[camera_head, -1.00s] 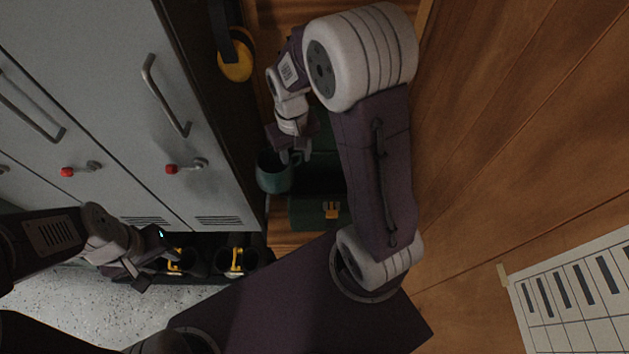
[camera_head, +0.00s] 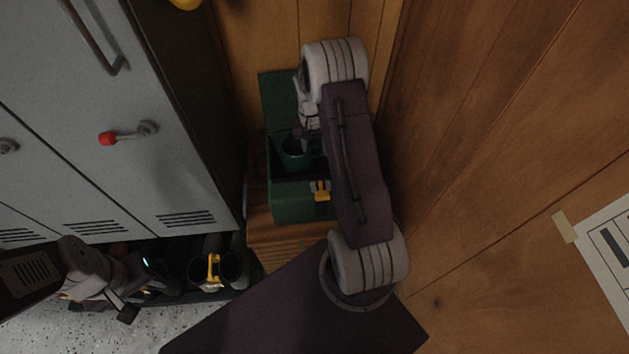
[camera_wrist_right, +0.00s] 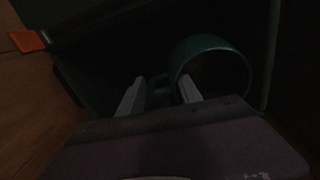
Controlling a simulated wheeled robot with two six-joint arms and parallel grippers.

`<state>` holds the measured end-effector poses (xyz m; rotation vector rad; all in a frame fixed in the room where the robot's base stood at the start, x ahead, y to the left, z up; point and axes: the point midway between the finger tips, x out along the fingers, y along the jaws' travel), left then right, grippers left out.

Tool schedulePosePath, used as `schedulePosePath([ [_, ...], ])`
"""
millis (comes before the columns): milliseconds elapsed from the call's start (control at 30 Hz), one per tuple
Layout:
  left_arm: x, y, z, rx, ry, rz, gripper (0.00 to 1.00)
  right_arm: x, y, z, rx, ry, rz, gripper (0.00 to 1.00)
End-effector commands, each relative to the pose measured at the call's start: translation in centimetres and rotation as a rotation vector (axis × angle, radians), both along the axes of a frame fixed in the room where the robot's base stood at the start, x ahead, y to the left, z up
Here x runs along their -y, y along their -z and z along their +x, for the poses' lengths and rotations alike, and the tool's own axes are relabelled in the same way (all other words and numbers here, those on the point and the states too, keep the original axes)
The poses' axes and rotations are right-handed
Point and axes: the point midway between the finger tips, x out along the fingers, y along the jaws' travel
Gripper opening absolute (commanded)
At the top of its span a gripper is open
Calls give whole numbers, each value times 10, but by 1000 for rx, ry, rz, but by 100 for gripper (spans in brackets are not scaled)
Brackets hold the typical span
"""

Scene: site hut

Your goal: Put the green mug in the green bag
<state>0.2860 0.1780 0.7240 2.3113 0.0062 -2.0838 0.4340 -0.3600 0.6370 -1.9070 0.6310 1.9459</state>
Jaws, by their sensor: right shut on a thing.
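The green bag (camera_head: 292,206) stands open on a wooden surface against the wall, its lid flap (camera_head: 277,95) raised at the back and an orange-yellow clasp on its front. The green mug (camera_head: 293,158) is at the bag's opening; how deep it sits is hard to tell. In the right wrist view the mug (camera_wrist_right: 232,62) is tilted, with dark bag walls around it. My right gripper (camera_wrist_right: 160,88) is shut on the mug's handle, and my arm hides part of the bag in the head view. My left gripper (camera_head: 137,292) looks open and empty, low at the left, away from the bag.
Grey lockers (camera_head: 105,95) with handles and a red-tipped latch (camera_head: 108,138) fill the left. Dark boots (camera_head: 235,268) with yellow parts stand below them. A wooden wall (camera_head: 480,150) rises close at the right of my arm. A yellow object (camera_head: 185,3) shows at the top edge.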

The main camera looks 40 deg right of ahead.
Motion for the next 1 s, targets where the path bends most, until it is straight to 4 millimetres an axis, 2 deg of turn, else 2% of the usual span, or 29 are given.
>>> schedulePosePath([
  [133, 0, 5, 0, 0, 0, 0, 36, -3, 4, 0, -4, 9, -9, 0],
  [300, 0, 20, 0, 0, 0, 0, 36, -3, 45, 0, -5, 8, -7, 0],
  [400, 0, 23, 0, 0, 0, 0, 36, -3, 59, 0, -4, 9, -8, 0],
  [600, 0, 24, 0, 0, 0, 0, 36, -3, 65, 1, -2, 9, -8, 0],
  [800, 0, 37, 0, 0, 0, 0, 36, -3, 99, 0, -4, 8, -8, 0],
  [1000, 0, 36, 0, 0, 0, 0, 36, -3, 99, 1, -1, 8, -9, 0],
])
